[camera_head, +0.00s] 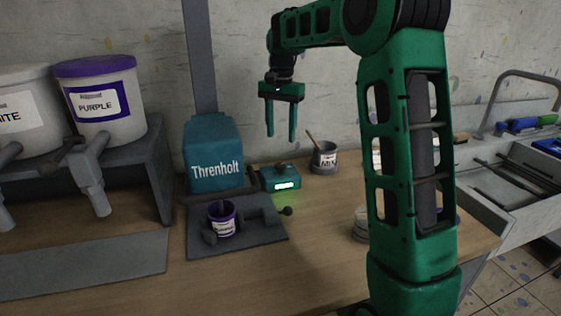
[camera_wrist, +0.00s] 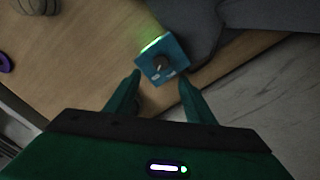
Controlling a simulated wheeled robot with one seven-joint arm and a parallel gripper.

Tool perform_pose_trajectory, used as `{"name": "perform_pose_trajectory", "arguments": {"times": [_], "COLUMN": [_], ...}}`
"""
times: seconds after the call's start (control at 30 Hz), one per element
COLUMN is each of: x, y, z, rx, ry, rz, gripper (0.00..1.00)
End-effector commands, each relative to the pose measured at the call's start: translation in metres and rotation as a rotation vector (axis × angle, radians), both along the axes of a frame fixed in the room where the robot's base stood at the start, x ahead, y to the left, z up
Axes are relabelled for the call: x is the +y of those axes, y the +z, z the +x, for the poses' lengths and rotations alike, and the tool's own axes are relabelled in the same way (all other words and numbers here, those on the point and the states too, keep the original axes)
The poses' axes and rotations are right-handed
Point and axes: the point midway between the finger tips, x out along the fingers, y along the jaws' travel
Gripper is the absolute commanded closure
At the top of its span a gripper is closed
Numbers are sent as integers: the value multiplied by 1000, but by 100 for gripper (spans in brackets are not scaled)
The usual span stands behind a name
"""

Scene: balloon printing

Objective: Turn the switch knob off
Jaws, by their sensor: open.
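The switch is a small teal box (camera_head: 280,179) with a glowing green light on its front, right of the Threnholt machine (camera_head: 216,160). A dark knob (camera_wrist: 160,65) sits on top of the box in the wrist view; it also shows small in the head view (camera_head: 281,167). My gripper (camera_head: 280,138) is open and empty, pointing down above and behind the switch box in the head view. In the wrist view the box (camera_wrist: 176,50) lies just beyond and between my two fingertips (camera_wrist: 158,80). The fingers look apart from the knob.
A purple paint can (camera_head: 222,222) sits on the machine's base. A grey cup with a stick (camera_head: 325,160) stands right of the switch. White and purple buckets (camera_head: 102,105) stand on a rack at left. The wall is close behind the table. The front tabletop (camera_head: 270,285) is clear.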

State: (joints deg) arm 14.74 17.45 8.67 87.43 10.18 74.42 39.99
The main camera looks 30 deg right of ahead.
Motion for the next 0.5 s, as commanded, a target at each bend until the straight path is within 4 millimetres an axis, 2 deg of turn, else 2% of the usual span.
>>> {"name": "perform_pose_trajectory", "arguments": {"times": [0.17, 0.5], "x": [0, -1], "y": [-14, -72], "z": [3, 2], "rx": [1, 2], "ry": [-4, -4], "rz": [3, 3], "gripper": [51, 51]}}
